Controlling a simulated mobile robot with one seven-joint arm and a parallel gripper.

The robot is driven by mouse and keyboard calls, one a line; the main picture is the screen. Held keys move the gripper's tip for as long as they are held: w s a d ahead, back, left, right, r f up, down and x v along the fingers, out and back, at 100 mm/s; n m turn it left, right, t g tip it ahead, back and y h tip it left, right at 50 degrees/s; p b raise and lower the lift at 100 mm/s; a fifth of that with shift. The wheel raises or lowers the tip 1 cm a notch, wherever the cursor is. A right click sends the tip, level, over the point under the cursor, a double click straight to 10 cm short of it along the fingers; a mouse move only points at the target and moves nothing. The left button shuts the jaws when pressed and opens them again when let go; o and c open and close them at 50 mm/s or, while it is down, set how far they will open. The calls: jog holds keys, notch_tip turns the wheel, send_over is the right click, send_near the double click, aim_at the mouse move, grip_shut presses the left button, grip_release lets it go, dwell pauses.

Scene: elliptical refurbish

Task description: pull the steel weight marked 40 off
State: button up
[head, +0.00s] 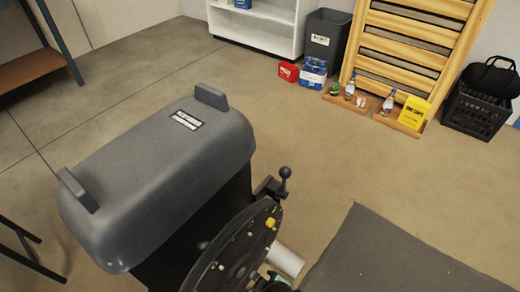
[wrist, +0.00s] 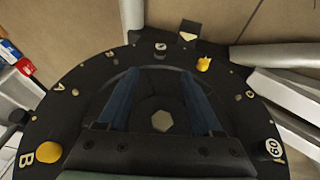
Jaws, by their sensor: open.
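A dark round disc (wrist: 90,75) fills much of the wrist view, with small weights and markers around its rim. It also shows in the head view (head: 232,262) on the side of a grey-hooded machine. A marker reading 60 (wrist: 274,148) is at its right edge and a letter B (wrist: 27,159) at lower left. No mark reading 40 is legible, so I cannot tell which weight is the steel 40. My gripper (wrist: 159,76) is open over the disc, its blue fingers apart on either side of a pale hexagonal hub (wrist: 162,121).
Yellow pieces (wrist: 48,152) (wrist: 203,64) sit on the rim. The machine's grey hood (head: 160,175) stands left of the disc, and a black ball-ended lever (head: 284,174) is near its top. A dark mat (head: 400,258) lies at right. Open floor lies beyond.

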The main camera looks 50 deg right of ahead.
aim_at(257, 278)
jog(key=shift+b+x, duration=3.45)
jog(key=shift+x, duration=2.7)
jog(key=shift+s, duration=0.1)
grip_shut()
